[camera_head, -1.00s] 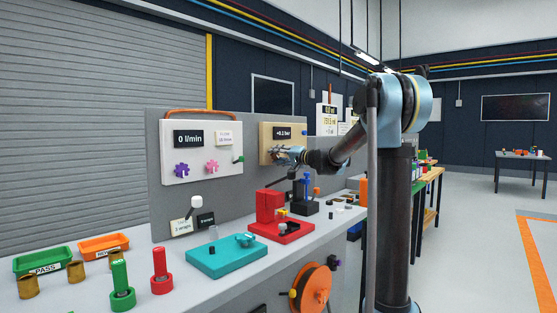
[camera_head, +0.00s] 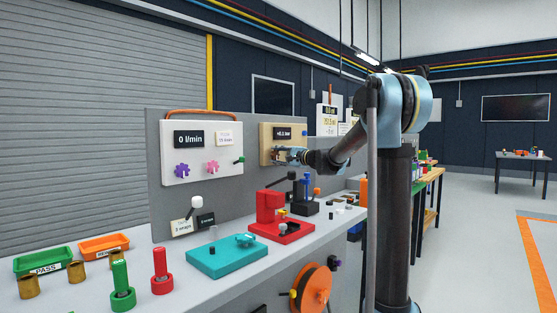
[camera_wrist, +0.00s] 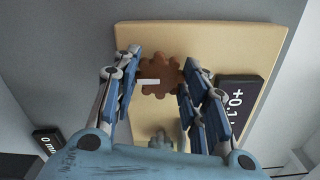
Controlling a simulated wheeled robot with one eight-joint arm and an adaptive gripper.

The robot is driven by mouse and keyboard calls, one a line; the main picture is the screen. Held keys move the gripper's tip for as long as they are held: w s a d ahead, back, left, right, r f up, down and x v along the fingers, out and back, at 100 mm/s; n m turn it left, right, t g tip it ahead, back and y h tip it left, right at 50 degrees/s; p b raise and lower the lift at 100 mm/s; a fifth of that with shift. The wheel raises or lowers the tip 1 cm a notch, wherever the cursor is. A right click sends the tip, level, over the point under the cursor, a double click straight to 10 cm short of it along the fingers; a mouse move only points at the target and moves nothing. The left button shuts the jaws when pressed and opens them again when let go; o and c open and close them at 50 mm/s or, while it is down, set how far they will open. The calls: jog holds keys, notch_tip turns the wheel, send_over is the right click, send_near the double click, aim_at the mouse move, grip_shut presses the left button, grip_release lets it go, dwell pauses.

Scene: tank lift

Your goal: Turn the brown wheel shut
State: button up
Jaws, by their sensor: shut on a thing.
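The brown wheel (camera_wrist: 160,72) is a lobed knob with a white mark, mounted on a tan panel (camera_wrist: 215,38) in the wrist view. My gripper (camera_wrist: 157,75) has one finger on each side of the wheel and is shut on it. In the head view my gripper (camera_head: 280,154) is at the tan panel (camera_head: 266,131) and mostly hides the wheel. A black display (camera_wrist: 238,98) on the panel reads about +0.1; its unit is cut off in the wrist view.
A white panel (camera_head: 202,174) with a purple wheel (camera_head: 181,170) and a pink wheel (camera_head: 211,167) hangs left of the tan panel. A red fixture (camera_head: 270,206), a black fixture (camera_head: 304,204) and a teal block (camera_head: 222,262) stand on the bench below.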

jog(key=shift+d+f, duration=0.1)
dwell(0.5)
jog(key=o, duration=1.1)
jog(key=shift+w, duration=0.1)
jog(key=shift+c, duration=0.2)
jog(key=v, duration=1.2)
